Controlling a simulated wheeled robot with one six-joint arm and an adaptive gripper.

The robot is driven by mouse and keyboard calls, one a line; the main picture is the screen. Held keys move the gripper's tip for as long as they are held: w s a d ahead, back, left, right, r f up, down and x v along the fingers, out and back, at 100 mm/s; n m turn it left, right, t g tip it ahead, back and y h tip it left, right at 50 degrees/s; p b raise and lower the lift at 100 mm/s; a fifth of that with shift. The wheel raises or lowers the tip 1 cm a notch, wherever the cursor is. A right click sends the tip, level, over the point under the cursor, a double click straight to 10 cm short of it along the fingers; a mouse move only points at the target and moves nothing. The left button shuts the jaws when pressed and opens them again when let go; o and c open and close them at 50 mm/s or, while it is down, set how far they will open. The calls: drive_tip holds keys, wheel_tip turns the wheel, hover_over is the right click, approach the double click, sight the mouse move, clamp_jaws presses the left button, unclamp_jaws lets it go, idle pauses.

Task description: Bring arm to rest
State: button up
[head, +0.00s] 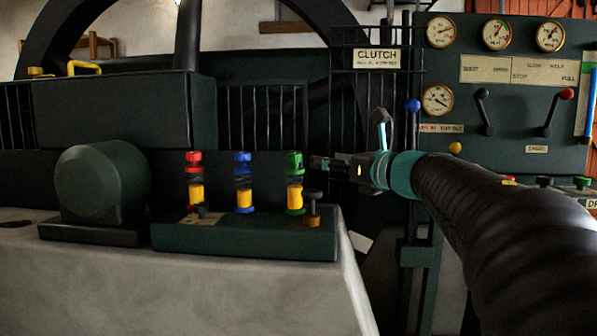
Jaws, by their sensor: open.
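My arm reaches in from the right of the head view, dark and ribbed with a teal band near the wrist. My gripper (318,162) points left at its end. It is open, and I see nothing between its fingers. In the picture its tips lie just right of the green-capped oiler (295,180); I cannot tell whether they touch it. A blue-capped oiler (243,182) and a red-capped oiler (194,180) stand upright to the left, each with amber oil in the glass.
The oilers stand on a dark green block (245,238) on a pale plinth (200,285). A blue-knobbed lever (412,106) rises behind my wrist, below the CLUTCH sign (377,58). A panel with gauges (438,100) and levers stands at the right. A black railing (262,115) is behind.

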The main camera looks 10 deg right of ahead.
drive_tip(key=w+d+f+m+t+h, duration=0.25)
drive_tip(key=d+m+h, duration=0.75)
drive_tip(key=m, duration=0.6)
drive_tip(key=s+d+f+m+g+h+p, duration=0.1)
drive_tip(key=s+d+f+m+g+h, duration=0.2)
drive_tip(key=s+f+m, duration=0.45)
drive_tip(key=s+d+f+m+g+h+p, duration=0.1)
drive_tip(key=s+d+f+m+g+h, duration=0.2)
drive_tip(key=m, duration=0.7)
drive_tip(key=s+a+f+m+g+y+p, duration=0.35)
drive_tip(key=s+a+f+m+g, duration=0.25)
drive_tip(key=s+a+f+m, duration=0.5)
drive_tip(key=s+a+f+n+y+p, duration=0.1)
drive_tip(key=s+a+n+y+p, duration=0.2)
drive_tip(key=s+a, duration=0.7)
drive_tip(key=shift+s+a+g+y, duration=0.3)
drive_tip(key=shift+s+g+y, duration=0.05)
drive_tip(key=shift+s+y, duration=0.2)
